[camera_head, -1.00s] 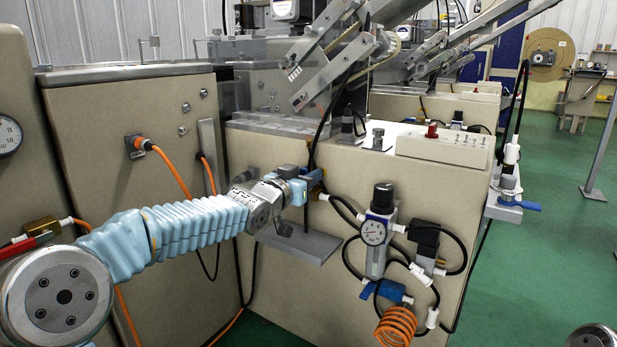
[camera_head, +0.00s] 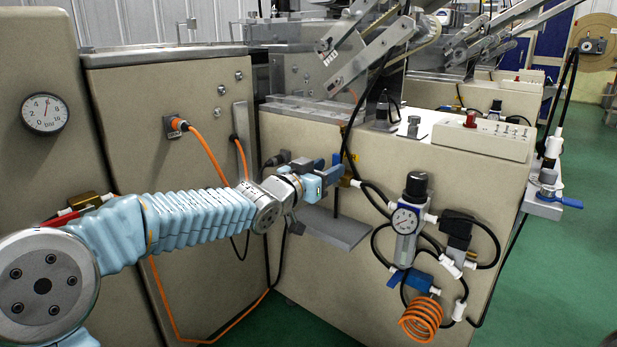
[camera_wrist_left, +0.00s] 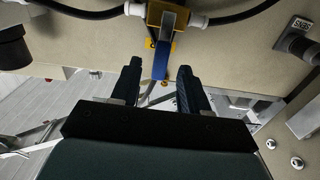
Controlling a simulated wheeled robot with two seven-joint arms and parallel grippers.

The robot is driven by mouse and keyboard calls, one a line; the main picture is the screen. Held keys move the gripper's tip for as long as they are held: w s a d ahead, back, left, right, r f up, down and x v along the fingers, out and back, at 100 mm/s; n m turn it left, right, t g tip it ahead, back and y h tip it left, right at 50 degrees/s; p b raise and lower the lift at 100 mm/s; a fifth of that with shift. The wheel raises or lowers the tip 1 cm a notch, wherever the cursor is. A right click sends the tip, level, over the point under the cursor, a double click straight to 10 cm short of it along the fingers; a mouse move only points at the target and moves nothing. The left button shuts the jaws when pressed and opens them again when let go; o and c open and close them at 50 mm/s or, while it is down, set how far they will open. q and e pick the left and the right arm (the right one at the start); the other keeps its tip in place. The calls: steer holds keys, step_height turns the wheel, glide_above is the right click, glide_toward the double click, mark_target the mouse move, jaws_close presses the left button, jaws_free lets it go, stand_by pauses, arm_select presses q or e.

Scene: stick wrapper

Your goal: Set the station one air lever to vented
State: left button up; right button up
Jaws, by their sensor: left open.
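A brass air valve (camera_wrist_left: 168,18) with a blue lever (camera_wrist_left: 161,60) is on a beige machine front in the left wrist view. The lever points toward my gripper. My left gripper (camera_wrist_left: 160,78) is open, one finger on each side of the lever's end; I cannot tell whether either finger touches it. In the head view my left gripper (camera_head: 328,176) is at the same beige machine, beside the valve (camera_head: 346,181), and partly hides the lever. My right gripper is not in view.
A grey shelf plate (camera_head: 335,227) juts out below the gripper. To the right are a regulator with a gauge (camera_head: 406,220), black hoses and an orange coil (camera_head: 421,318). A brass valve with a red lever (camera_head: 68,215) is at the left. Green floor (camera_head: 585,250) is open at the right.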

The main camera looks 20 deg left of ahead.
arm_select(q)
steer(key=p+v, duration=0.1)
steer(key=v, duration=0.6)
steer(key=shift+s, duration=0.35)
steer(key=shift+a, duration=0.1)
